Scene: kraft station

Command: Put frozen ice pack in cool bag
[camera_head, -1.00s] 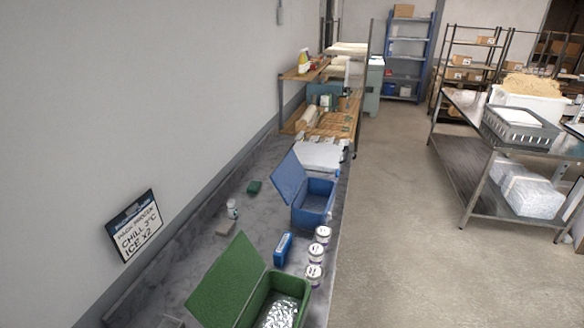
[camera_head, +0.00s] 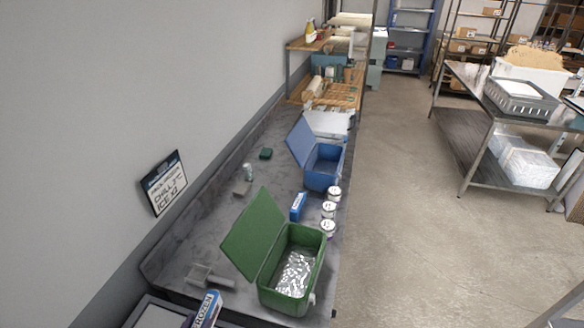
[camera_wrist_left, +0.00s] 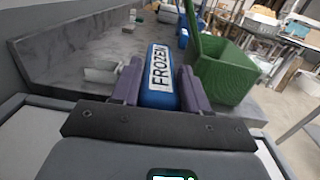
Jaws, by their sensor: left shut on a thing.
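My left gripper (camera_wrist_left: 160,85) is shut on a blue ice pack (camera_wrist_left: 158,98) with a white label reading FROZEN, one finger on each side. In the head view the frozen ice pack (camera_head: 206,310) shows at the bottom edge, left of the green cool bag. The green cool bag (camera_head: 265,277) stands on the counter, lid open to the left, with crinkled silver inside. In the left wrist view the green cool bag (camera_wrist_left: 226,77) is right of the held pack, apart from it. A blue open-lidded box (camera_head: 322,176) stands farther back. My right gripper is not in view.
A blue-and-white pack (camera_head: 298,206) and several white-lidded tubs (camera_head: 329,209) are between the two boxes. A metal scoop-like item (camera_head: 207,276) lies left of the green bag. A wall sign (camera_head: 164,182) is at left. Bare grey counter (camera_head: 207,238) lies behind the scoop.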

